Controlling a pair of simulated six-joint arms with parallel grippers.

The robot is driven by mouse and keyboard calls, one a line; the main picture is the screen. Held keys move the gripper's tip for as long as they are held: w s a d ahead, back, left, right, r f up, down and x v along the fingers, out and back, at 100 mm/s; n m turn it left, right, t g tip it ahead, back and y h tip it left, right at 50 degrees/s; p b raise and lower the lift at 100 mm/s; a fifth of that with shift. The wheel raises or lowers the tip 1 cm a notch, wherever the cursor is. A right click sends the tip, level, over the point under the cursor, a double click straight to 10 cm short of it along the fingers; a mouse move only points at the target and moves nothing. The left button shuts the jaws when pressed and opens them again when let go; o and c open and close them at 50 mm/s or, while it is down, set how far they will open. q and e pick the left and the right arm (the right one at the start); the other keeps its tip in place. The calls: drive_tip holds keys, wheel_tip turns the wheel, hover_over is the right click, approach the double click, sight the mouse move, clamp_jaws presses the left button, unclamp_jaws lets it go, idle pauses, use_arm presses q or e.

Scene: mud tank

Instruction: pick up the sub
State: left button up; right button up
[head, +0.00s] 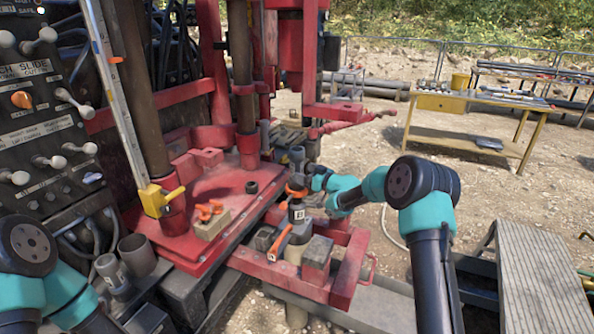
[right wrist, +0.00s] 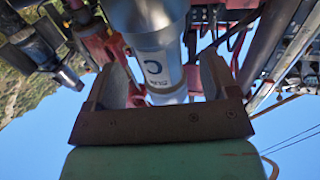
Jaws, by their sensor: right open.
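The sub is most likely the upright grey cylinder with a white label (head: 298,214), standing among the red beams at the front of the rig. My right gripper (head: 308,184) is beside its upper part, reaching in from the right. In the right wrist view a grey cylinder with a white label (right wrist: 158,62) stands between my two open fingers, with a gap visible beside at least one finger. I cannot tell whether either finger touches it. Its lower end is partly hidden. My left gripper is out of view; only parts of my left arm show at lower left.
An orange-handled tool (head: 279,243) and a grey block (head: 317,258) are close to the cylinder. The red rig deck (head: 225,190) carries orange fittings (head: 208,210). A control panel (head: 40,120) is at left. A yellow workbench (head: 470,125) stands back right, with open gravel before it.

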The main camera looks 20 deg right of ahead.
sight(302, 170)
drive_tip(key=x, duration=0.4)
drive_tip(key=shift+w, duration=0.25)
drive_tip(key=shift+c, duration=0.5)
clamp_jaws()
drive_tip(key=shift+r, duration=0.2)
idle(0.3)
